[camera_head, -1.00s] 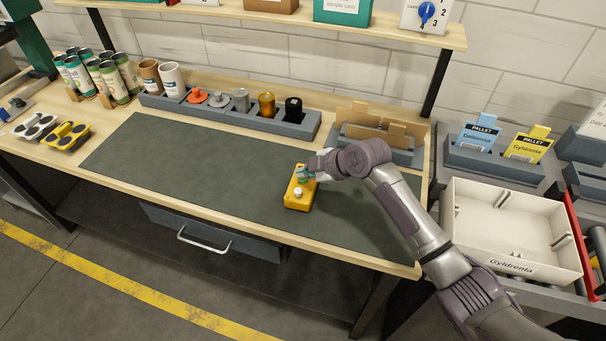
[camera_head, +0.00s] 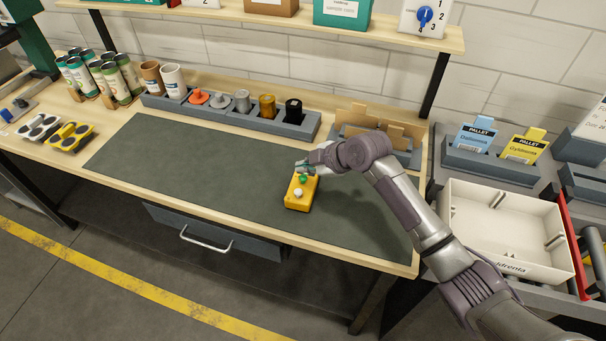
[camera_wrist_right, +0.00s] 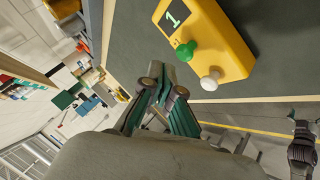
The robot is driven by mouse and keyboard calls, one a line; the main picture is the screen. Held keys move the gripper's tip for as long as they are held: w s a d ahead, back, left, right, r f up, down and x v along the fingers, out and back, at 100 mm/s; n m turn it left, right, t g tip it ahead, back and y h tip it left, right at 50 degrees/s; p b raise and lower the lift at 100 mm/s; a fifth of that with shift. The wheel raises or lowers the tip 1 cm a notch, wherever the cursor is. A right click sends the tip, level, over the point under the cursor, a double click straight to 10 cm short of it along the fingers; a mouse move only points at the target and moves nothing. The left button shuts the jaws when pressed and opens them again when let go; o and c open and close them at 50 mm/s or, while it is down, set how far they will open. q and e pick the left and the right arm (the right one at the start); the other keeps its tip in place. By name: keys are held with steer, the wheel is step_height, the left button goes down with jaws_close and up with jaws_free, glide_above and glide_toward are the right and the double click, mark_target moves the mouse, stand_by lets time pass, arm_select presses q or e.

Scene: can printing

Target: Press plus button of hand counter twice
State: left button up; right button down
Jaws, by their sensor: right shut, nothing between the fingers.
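The hand counter (camera_head: 301,192) is a yellow box on the dark mat, with a green button (camera_head: 303,178) and a white button (camera_head: 298,193). The right wrist view shows the counter (camera_wrist_right: 228,45) close up, with its green button (camera_wrist_right: 186,50), white button (camera_wrist_right: 211,80) and a display (camera_wrist_right: 173,18) reading 1. I see no plus mark on either button. My right gripper (camera_head: 301,168) is shut and empty, just beyond the green button. In the right wrist view its fingertips (camera_wrist_right: 164,89) appear apart from the green button.
The mat (camera_head: 180,160) is clear left of the counter. A grey holder (camera_head: 235,117) with several coloured pieces stands behind it. Cans (camera_head: 122,75) stand at the back left. A white bin (camera_head: 500,225) stands at the right, beyond my right arm.

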mark_target(305, 177)
steer(key=shift+r+p, duration=1.65)
steer(key=shift+r, duration=0.7)
steer(key=shift+f, duration=0.1)
